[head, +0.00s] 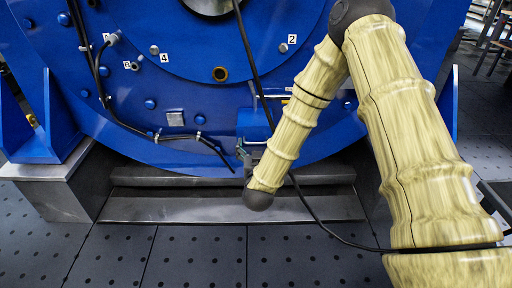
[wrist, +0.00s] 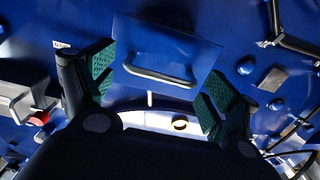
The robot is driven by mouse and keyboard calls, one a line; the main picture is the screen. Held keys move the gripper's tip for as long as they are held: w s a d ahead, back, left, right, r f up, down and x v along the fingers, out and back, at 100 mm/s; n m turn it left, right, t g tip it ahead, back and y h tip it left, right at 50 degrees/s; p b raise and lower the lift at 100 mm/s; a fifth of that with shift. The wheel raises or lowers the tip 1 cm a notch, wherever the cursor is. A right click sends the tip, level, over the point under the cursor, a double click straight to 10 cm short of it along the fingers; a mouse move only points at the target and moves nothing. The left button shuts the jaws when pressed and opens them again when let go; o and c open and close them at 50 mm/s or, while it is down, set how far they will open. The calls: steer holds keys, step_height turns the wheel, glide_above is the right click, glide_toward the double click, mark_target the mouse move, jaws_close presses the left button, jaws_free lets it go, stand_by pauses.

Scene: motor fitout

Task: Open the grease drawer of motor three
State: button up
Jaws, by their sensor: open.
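The grease drawer is a blue box front (wrist: 180,45) with a pale bar handle (wrist: 160,77) along its lower edge in the wrist view. In the head view, a blue box (head: 254,122) low on the motor (head: 200,100) appears to be this drawer, partly hidden by my arm. My gripper (wrist: 161,82) is open, with one green-padded finger on each side of the handle. I cannot tell how deep the fingers reach, and I see no contact. In the head view my gripper is mostly hidden behind my forearm. The drawer looks closed, though its depth is hard to judge.
A black cable (head: 246,60) hangs down the motor face and runs across the floor behind my arm. Grey metal base rails (head: 150,208) lie below the motor. The dark tiled floor (head: 190,260) in front is clear. Number labels and bolts dot the motor face.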

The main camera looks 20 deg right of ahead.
steer(key=shift+x, duration=0.9)
jaws_close()
